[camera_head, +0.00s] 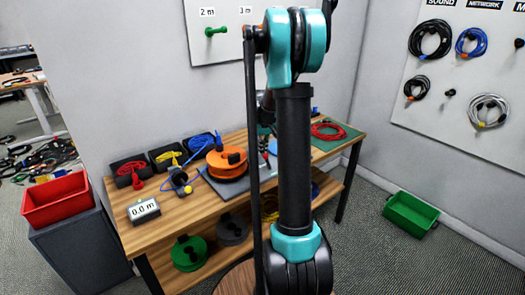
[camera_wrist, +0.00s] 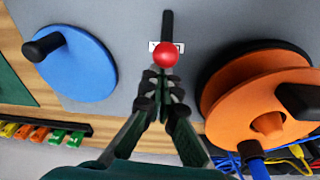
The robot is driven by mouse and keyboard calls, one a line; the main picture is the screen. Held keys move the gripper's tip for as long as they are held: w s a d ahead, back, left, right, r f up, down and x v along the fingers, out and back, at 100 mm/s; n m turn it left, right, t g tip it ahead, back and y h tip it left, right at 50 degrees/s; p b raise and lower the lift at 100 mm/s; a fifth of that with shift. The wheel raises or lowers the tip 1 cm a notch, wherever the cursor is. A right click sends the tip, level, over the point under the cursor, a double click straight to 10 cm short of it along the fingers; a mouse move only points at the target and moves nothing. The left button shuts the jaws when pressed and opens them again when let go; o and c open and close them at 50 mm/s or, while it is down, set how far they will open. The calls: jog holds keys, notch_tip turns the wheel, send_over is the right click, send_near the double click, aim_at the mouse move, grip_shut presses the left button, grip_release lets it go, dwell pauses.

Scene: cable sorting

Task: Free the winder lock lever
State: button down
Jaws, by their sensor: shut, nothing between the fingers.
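The lock lever (camera_wrist: 168,22) is a black bar with a round red knob (camera_wrist: 166,54) at its near end, in the wrist view. A small white label shows behind the knob. My gripper (camera_wrist: 163,82) is shut and empty, its fingertips close together just below the knob in the picture. I cannot tell whether they touch it. The winder has an orange reel (camera_wrist: 225,95) right of the lever and a blue disc (camera_wrist: 75,66) with a black handle to the left. In the head view the orange reel (camera_head: 232,158) sits on the bench; my arm hides most of the gripper and lever.
On the bench (camera_head: 170,215) stand black trays of red, yellow and blue cables and a "0.0 m" display (camera_head: 144,210). A red cable coil (camera_head: 328,131) lies on a green mat. Blue and yellow cables (camera_wrist: 285,158) lie near the reel. A green crate (camera_head: 411,214) stands on the floor.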

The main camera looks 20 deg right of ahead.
jog(key=shift+s, duration=0.1)
jog(key=shift+s+d+r+t, duration=0.1)
jog(key=shift+s+r+t, duration=0.1)
jog(key=shift+t, duration=0.1)
jog(key=shift+s+r, duration=0.1)
jog(key=shift+s+d+r+t+y, duration=0.2)
jog(key=shift+s+t, duration=0.2)
jog(key=shift+t, duration=0.15)
jog(key=shift+s+d+r+t+y, duration=0.1)
jog(key=shift+s+t+y, duration=0.1)
jog(key=shift+s+t, duration=0.25)
jog(key=t, duration=0.1)
jog(key=s+t, duration=0.1)
jog(key=s+d+t+y, duration=0.1)
jog(key=shift+s+r, duration=0.2)
jog(key=shift+r, duration=0.1)
jog(key=shift+s+d, duration=0.2)
jog(key=shift+s, duration=0.7)
jog(key=shift+r, duration=0.8)
